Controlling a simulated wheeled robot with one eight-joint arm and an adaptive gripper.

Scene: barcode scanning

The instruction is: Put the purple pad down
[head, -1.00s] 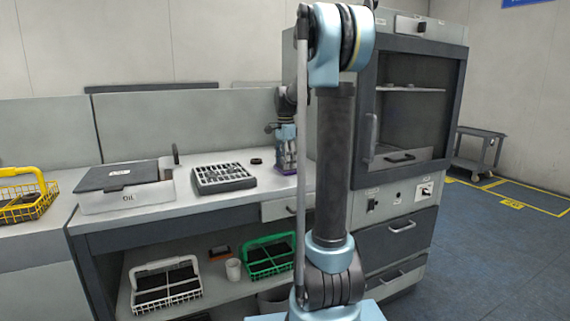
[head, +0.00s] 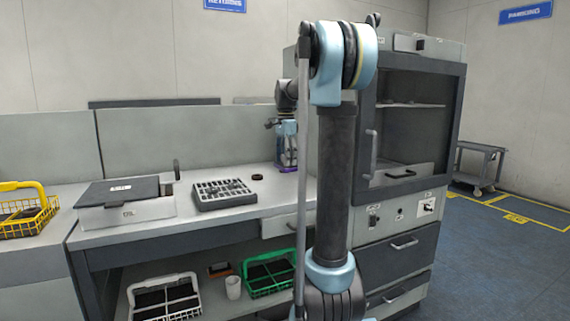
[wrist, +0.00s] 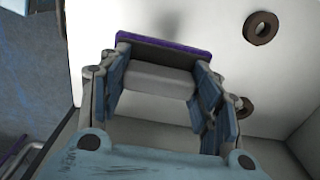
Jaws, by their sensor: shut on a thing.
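My gripper (wrist: 160,80) is shut on the purple pad (wrist: 165,46), which shows in the wrist view as a dark slab with a purple edge across the fingertips. In the head view my gripper (head: 287,150) points down over the right part of the pale counter (head: 225,217), beside the upright arm link. The pad's purple edge (head: 288,169) shows at its lower end, close to the counter top. I cannot tell whether the pad touches the counter. The fingers hide part of the pad.
A dark ring (head: 257,177) lies left of my gripper; the wrist view shows two brown rings, one upper right (wrist: 260,27). A cabinet (head: 408,130) stands right.

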